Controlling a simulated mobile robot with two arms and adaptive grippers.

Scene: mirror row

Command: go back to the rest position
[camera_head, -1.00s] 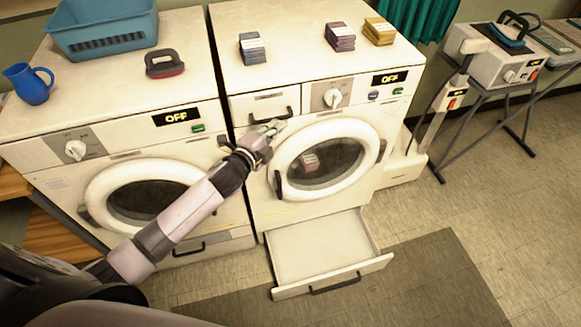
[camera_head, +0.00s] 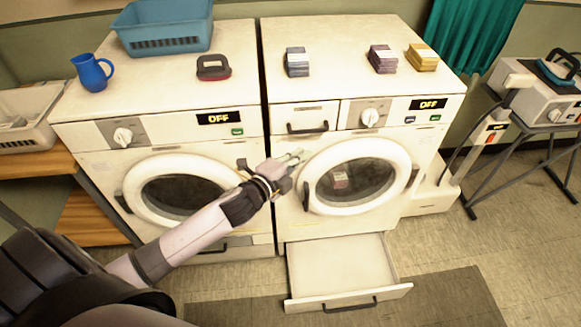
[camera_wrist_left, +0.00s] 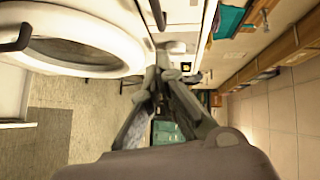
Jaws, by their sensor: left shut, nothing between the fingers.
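My left gripper (camera_head: 298,156) is shut and empty. It reaches in from the left in front of the right machine (camera_head: 285,200), below its small top drawer (camera_head: 305,116) and left of its round door (camera_head: 360,176). In the left wrist view the fingers (camera_wrist_left: 165,68) come together with nothing between them, and part of a round door ring (camera_wrist_left: 85,45) shows at the upper left. My right gripper is not in view.
The right machine's bottom drawer (camera_head: 345,263) stands pulled out over the floor. The left machine (camera_head: 90,140) carries a blue basket (camera_head: 165,45), a blue jug (camera_head: 92,73) and a red-and-black brush-like item (camera_head: 213,68). Three small stacks, one of them yellow (camera_head: 422,58), sit on the right machine.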

